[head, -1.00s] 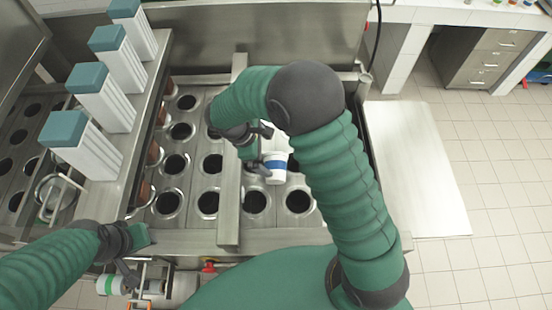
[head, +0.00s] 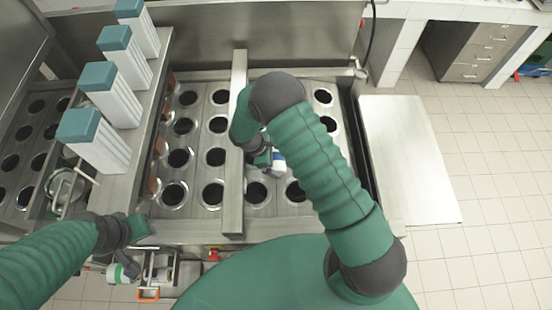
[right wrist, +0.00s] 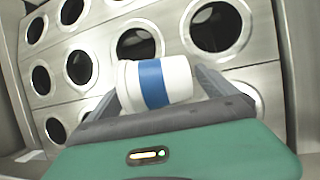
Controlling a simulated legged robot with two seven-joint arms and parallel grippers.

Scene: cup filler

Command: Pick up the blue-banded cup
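The blue-banded cup (head: 279,163) is white with a broad blue band and is partly hidden by my right arm in the head view. In the right wrist view the cup (right wrist: 180,78) lies across the space in front of the palm, its blue band in the middle. My right gripper (head: 262,158) is at the cup. Its two fingers (right wrist: 158,88) stand wide apart, one on each side of the cup; firm contact is not clear. My left gripper (head: 130,266) is at the lower left, beside a green-banded white object (head: 115,272); its fingers are too small to read.
A steel plate with rows of round holes (head: 213,194) lies beneath the right gripper. A raised steel bar (head: 232,195) crosses it left of the cup. Several white dispensers with teal caps (head: 103,147) stand on the left. A bare pale panel (head: 410,160) is on the right.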

